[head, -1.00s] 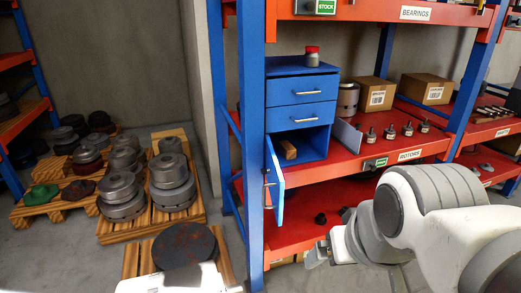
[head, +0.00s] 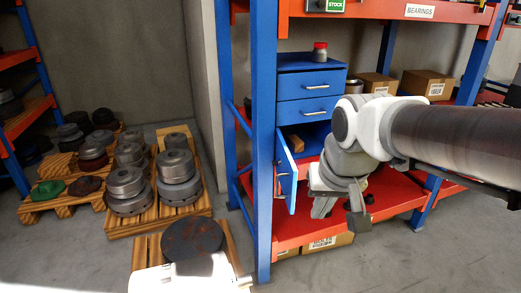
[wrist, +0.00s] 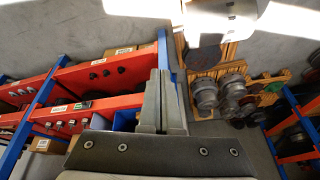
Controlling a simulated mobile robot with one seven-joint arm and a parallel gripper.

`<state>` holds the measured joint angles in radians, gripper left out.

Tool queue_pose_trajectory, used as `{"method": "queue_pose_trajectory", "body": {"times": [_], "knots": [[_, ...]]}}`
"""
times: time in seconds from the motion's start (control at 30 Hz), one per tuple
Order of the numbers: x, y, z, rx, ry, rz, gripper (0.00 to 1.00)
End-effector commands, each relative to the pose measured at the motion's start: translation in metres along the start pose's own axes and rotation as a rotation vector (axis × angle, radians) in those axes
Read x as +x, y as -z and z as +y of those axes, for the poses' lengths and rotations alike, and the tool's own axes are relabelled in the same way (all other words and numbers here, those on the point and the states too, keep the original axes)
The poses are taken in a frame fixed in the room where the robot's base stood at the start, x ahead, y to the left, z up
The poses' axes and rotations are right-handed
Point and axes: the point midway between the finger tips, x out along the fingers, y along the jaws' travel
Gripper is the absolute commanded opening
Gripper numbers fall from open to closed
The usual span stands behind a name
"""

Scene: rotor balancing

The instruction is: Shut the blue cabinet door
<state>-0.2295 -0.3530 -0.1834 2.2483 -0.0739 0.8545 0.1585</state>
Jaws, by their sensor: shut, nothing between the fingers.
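The blue cabinet (head: 308,68) stands on the red shelf behind a blue upright, with two closed drawers above an open compartment. Its blue door (head: 287,176), hinged at the left, stands open, swung out toward the front with a silver handle. In the head view my gripper (head: 338,195) hangs just right of the door, apart from it in the picture; I cannot tell the depth gap. In the wrist view my gripper's fingers (wrist: 160,76) are together and empty. Blue cabinet parts show beside them, partly hidden. My arm covers the right side of the compartment.
The blue upright (head: 263,130) stands close to the door's left. A grey-and-red jar (head: 320,52) stands on the cabinet top. Cardboard boxes (head: 427,84) stand to the right. Pallets with metal rotors (head: 126,186) lie on the floor at left.

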Motion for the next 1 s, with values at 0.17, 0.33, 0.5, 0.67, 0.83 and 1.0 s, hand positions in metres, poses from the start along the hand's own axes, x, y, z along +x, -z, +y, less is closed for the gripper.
{"method": "queue_pose_trajectory", "body": {"times": [0.17,0.33,0.5,0.67,0.83,1.0], "knots": [[0.039,0.043,-0.01,0.023,-0.047,-0.046,0.0],[0.079,0.08,-0.021,0.031,-0.121,-0.066,0.0],[0.123,0.112,-0.036,0.02,-0.216,-0.063,0.0],[0.163,0.138,-0.056,-0.013,-0.316,-0.033,0.0],[0.199,0.16,-0.081,-0.066,-0.413,0.022,0.0],[0.219,0.173,-0.099,-0.107,-0.471,0.069,0.0]]}}
